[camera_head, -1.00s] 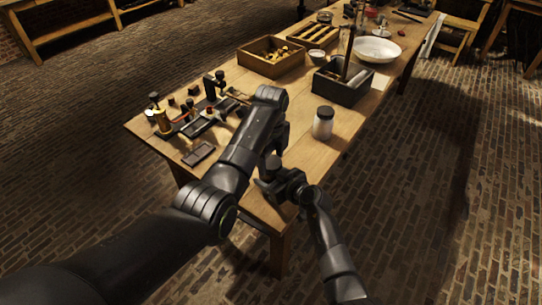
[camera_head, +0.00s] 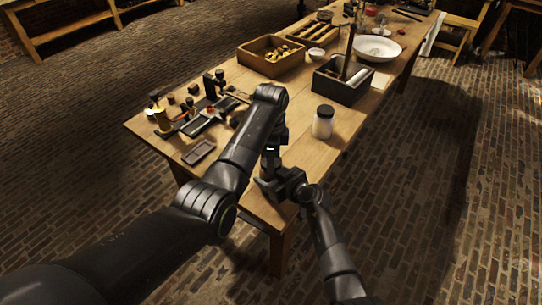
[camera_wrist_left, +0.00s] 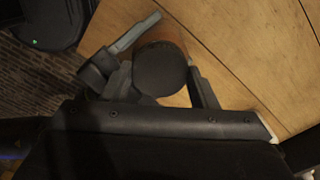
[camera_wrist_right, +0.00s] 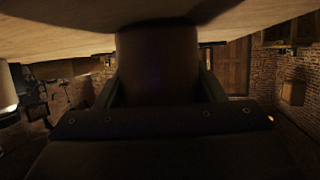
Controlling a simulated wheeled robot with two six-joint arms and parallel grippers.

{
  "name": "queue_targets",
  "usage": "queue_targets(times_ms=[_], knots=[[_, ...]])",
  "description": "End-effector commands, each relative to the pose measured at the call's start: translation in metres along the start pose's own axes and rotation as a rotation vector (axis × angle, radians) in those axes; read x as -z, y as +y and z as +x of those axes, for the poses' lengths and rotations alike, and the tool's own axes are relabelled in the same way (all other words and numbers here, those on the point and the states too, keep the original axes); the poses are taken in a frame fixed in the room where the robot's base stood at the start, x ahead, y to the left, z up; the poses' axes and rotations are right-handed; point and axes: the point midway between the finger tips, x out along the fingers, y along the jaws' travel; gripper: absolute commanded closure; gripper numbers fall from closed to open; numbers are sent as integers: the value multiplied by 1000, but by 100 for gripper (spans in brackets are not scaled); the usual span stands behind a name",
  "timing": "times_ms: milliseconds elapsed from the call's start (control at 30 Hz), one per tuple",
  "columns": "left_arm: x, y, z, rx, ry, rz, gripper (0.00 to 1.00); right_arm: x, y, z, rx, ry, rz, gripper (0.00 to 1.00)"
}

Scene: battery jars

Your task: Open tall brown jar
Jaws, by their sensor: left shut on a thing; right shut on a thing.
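The tall brown jar is upright at the near end of the table; in the head view my grippers mostly hide it. In the left wrist view its dark round lid (camera_wrist_left: 160,72) sits between the fingers of my left gripper (camera_wrist_left: 163,85), with some brown body (camera_wrist_left: 165,38) beyond. In the right wrist view its brown body (camera_wrist_right: 158,65) fills the space between the fingers of my right gripper (camera_wrist_right: 158,88). In the head view my left gripper (camera_head: 269,165) is above my right gripper (camera_head: 275,187). I cannot tell whether the lid is loose.
A white jar with a dark lid (camera_head: 322,122) stands to the right on the table (camera_head: 300,165). Behind are a dark box (camera_head: 343,90), a wooden box (camera_head: 270,67) and a white bowl (camera_head: 377,48). Battery apparatus and a small dark tray (camera_head: 198,152) lie to the left.

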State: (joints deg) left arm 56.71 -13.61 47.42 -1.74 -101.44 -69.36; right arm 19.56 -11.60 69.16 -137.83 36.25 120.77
Motion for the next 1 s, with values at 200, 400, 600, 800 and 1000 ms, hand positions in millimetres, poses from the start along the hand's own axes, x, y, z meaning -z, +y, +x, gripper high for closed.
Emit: queue_targets(times_ms=[200,400,600,800,1000], knots=[[0,0,0,0,0,-4,74,-1,0,0,0,-1,0,100],[0,0,0,0,0,-3,30,-1,0,0,0,-1,0,100],[0,0,0,0,0,-2,25,-1,0,0,0,-1,-1,100],[0,-1,-9,3,1,-2,25,-1,0,0,0,-1,-1,100],[0,-1,-36,2,1,-1,25,-1,0,0,0,-1,-1,100]])
